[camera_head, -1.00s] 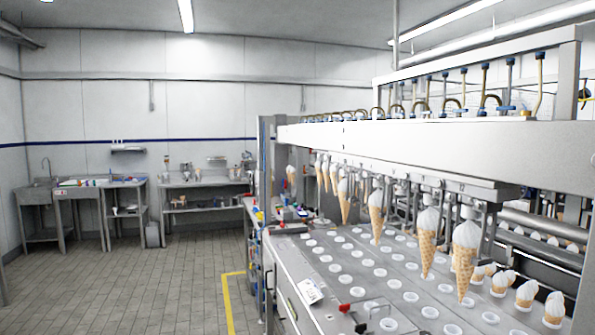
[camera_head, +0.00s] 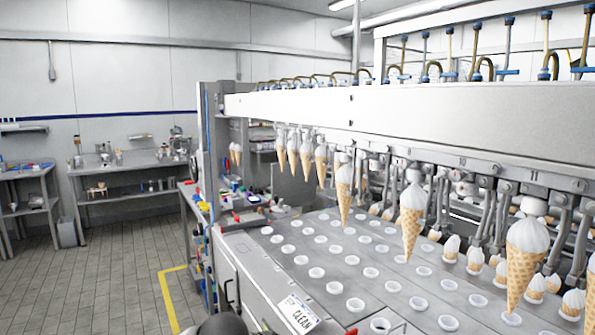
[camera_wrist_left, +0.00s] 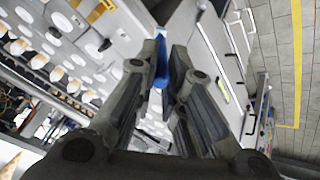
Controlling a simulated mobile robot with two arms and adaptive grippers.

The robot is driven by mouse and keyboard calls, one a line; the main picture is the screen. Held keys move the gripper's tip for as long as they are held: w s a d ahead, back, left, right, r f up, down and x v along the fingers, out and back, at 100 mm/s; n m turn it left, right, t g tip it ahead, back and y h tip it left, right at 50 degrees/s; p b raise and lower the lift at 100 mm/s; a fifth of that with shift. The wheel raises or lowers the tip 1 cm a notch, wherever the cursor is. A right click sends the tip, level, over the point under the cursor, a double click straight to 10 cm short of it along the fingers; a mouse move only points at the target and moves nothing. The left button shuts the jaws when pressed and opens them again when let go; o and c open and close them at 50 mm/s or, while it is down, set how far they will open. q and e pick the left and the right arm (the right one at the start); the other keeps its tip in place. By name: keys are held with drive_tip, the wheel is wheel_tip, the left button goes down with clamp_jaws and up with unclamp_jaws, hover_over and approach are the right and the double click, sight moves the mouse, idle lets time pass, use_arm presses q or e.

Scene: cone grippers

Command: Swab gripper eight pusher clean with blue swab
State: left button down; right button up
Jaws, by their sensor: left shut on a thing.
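My left gripper (camera_wrist_left: 167,62) is in the left wrist view, its two dark fingers shut on the blue swab (camera_wrist_left: 160,72). In the head view, a row of metal cone grippers (camera_head: 447,190) hangs under the machine's long white beam (camera_head: 420,115). Several hold cones with white tops, such as a large one (camera_head: 527,265) at the right. Small number plates sit above them, but I cannot read which is gripper eight. Its pusher cannot be singled out. My right gripper is out of view.
A grey plate with rows of round holes (camera_head: 345,260) lies below the cones. A card reading CLEAN (camera_head: 298,314) lies at its front edge. A cluttered side bench (camera_head: 195,195) stands beyond the machine. The tiled floor (camera_head: 110,280) at left is clear, with a yellow line.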

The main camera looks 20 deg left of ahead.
use_arm(q)
drive_tip(key=w+r+n+t+h, duration=0.1)
drive_tip(key=w+r+t, duration=0.2)
drive_tip(key=r, duration=1)
drive_tip(key=w+a+r+t+h, duration=0.1)
drive_tip(key=w+r+t, duration=0.15)
drive_tip(key=r, duration=1.05)
drive_tip(key=w+r+n+t, duration=0.1)
drive_tip(key=w+r+t, duration=0.15)
drive_tip(key=r, duration=1.05)
drive_tip(key=shift+t, duration=0.3)
drive_tip(key=w+d, duration=0.1)
drive_tip(key=w, duration=0.1)
drive_tip(key=w+d+p, duration=0.1)
drive_tip(key=w+d, duration=0.1)
drive_tip(key=shift+w+d+r, duration=0.1)
drive_tip(key=shift+w+d, duration=0.15)
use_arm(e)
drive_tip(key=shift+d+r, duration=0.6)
